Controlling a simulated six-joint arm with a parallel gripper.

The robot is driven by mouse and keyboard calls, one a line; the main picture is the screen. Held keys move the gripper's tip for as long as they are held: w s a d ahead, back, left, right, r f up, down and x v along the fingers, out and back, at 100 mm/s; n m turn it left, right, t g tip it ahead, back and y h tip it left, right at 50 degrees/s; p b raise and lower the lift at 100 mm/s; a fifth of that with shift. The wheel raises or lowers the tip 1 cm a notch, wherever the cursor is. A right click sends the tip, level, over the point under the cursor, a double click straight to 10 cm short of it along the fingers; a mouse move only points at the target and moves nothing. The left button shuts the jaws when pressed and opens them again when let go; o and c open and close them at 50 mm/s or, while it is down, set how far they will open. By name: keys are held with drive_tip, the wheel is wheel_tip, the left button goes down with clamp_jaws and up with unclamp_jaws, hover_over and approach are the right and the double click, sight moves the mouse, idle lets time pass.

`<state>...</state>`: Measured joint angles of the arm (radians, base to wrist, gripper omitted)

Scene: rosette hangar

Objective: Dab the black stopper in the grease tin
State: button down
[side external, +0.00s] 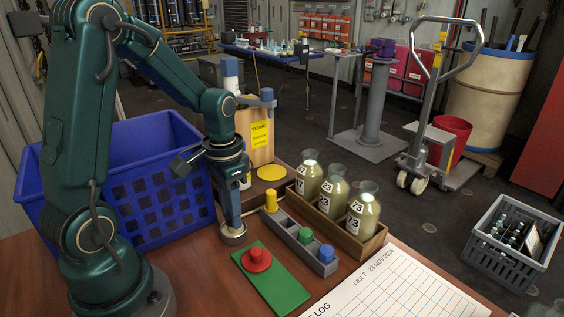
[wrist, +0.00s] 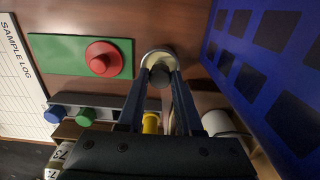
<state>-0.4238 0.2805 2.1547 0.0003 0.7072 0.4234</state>
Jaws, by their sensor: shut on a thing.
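My gripper (side external: 233,222) points straight down at the small round grease tin (side external: 234,238), with its fingertips right at the tin's rim. In the wrist view the fingers of my gripper (wrist: 158,82) are closed on the dark black stopper (wrist: 161,73). The stopper overlaps the pale inside of the tin (wrist: 153,55). In the side view the stopper is hidden by the fingers and the tin. I cannot tell whether it touches the grease.
A red stopper (side external: 257,258) sits on a green mat (side external: 281,286). A grey rack (side external: 292,241) holds yellow, green and blue stoppers. Three flasks stand in a wooden tray (side external: 372,248). A blue crate (side external: 150,190) stands close left of the tin. A log sheet (side external: 405,290) lies front right.

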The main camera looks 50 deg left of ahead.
idle(0.4)
drive_tip(key=shift+r, duration=3.75)
